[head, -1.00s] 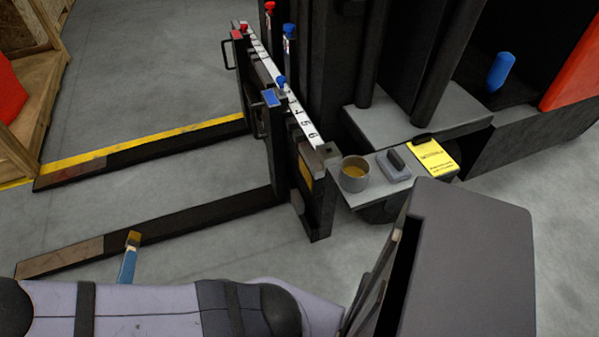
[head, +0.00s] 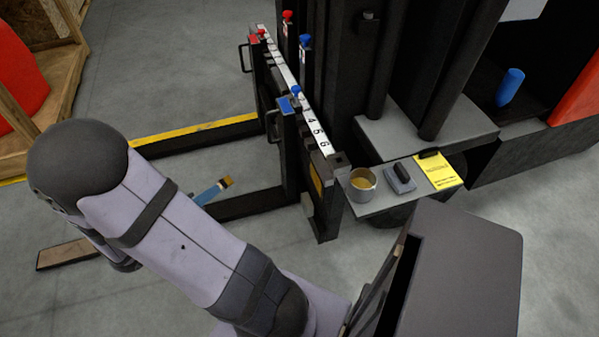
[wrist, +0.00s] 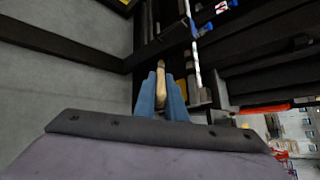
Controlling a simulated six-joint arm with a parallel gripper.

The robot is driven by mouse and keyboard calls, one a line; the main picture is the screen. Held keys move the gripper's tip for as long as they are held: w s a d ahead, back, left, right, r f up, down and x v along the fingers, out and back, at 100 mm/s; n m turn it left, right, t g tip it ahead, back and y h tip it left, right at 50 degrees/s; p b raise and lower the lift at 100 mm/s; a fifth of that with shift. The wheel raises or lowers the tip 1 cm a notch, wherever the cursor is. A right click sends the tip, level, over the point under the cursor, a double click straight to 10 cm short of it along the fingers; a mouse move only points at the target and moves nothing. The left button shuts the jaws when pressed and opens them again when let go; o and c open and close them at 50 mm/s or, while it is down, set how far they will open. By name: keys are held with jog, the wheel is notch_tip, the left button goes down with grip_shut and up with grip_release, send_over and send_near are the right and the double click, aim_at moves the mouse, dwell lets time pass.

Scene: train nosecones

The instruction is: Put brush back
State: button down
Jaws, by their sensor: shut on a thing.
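My gripper (head: 208,194), with blue fingers, is shut on the brush (head: 227,181). It holds the brush above the floor and fork, left of the forklift carriage. In the head view only the brush's brown and tan end shows beyond the fingers. In the wrist view, the brush's tan handle (wrist: 160,88) sits between the two blue fingers, pointing away from the wrist. A grey cup (head: 361,186) with yellowish contents stands on the grey shelf (head: 375,206), right of the gripper and apart from it.
A grey and black block (head: 401,178) and a yellow notepad (head: 438,170) lie right of the cup. The carriage (head: 318,190), with a numbered white strip and red and blue knobs, stands between gripper and shelf. A wooden crate (head: 60,90) is at far left.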

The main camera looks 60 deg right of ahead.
jog(key=s+d+r+m+g+y+p, duration=0.3)
jog(key=s+d+r+m+g+p, duration=0.25)
jog(key=s+d, duration=0.5)
jog(key=s+d+r+m+g+y+p, duration=0.35)
jog(key=s+d+r+m, duration=0.35)
jog(key=s, duration=0.7)
jog(key=s+a+r+m+t+y+p, duration=0.1)
jog(key=s+a+r+m+y+p, duration=0.2)
jog(key=s+m, duration=0.4)
jog(key=s+a+r+m+t+y+p, duration=0.2)
jog(key=s+m+y+p, duration=0.2)
jog(key=s, duration=0.4)
jog(key=s+a+r+m+t+y+p, duration=0.1)
jog(key=s+a+r+m+y+p, duration=0.2)
jog(key=s+m, duration=0.4)
jog(key=w+d+f+m+t+h, duration=0.3)
jog(key=w+d+m, duration=0.4)
jog(key=w+d, duration=0.5)
jog(key=shift+w+t+h, duration=0.45)
jog(key=shift+w+t, duration=0.05)
jog(key=shift+w, duration=0.8)
jog(key=shift+d, duration=0.1)
